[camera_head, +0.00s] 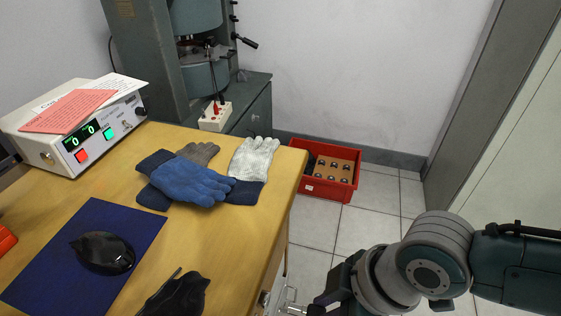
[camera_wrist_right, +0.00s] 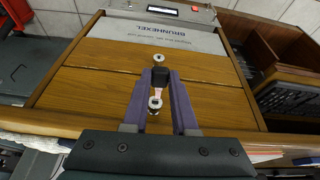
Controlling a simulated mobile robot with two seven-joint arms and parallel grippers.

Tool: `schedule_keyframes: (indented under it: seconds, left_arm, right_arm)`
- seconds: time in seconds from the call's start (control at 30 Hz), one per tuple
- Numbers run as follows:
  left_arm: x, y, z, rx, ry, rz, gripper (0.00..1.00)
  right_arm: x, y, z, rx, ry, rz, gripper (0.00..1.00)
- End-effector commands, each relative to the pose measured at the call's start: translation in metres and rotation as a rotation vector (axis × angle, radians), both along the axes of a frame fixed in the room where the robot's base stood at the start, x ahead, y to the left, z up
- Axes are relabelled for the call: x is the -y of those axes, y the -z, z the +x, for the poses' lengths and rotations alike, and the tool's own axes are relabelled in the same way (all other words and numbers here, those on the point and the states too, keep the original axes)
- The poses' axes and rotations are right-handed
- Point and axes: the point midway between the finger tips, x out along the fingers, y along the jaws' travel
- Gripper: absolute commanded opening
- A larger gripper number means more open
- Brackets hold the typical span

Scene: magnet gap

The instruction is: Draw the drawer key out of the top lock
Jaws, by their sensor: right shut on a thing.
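My right gripper (camera_wrist_right: 163,82) is shut on the black head of a key (camera_wrist_right: 160,76) in front of a wooden drawer front (camera_wrist_right: 90,95). One round metal lock (camera_wrist_right: 158,58) shows just beyond the fingertips. A second round metal lock (camera_wrist_right: 155,103) shows between the fingers, nearer the wrist. I cannot tell whether the key's shaft sits in a lock. In the head view, part of my right gripper (camera_head: 332,301) shows at the bottom edge, beside the desk's right side; the key is not visible there. My left gripper is not in view.
The wooden desk (camera_head: 225,225) carries gloves (camera_head: 190,183), a blue mat (camera_head: 45,255) with a dark rounded object, and an instrument box (camera_head: 75,135). A red crate (camera_head: 325,187) stands on the floor behind the desk. Tiled floor (camera_head: 315,222) is open right of the desk.

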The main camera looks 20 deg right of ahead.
Motion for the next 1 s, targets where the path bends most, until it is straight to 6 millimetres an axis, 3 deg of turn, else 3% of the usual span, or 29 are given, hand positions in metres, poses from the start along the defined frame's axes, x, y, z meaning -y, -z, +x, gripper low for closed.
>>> schedule_keyframes:
  seconds: [0.4, 1.0]
  left_arm:
    - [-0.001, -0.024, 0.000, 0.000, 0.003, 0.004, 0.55]
    - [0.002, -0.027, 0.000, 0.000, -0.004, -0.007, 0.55]
  right_arm:
    - [0.018, -0.018, -0.012, -0.001, 0.001, -0.001, 0.00]
    - [0.020, -0.021, -0.014, 0.000, 0.000, 0.000, 0.00]
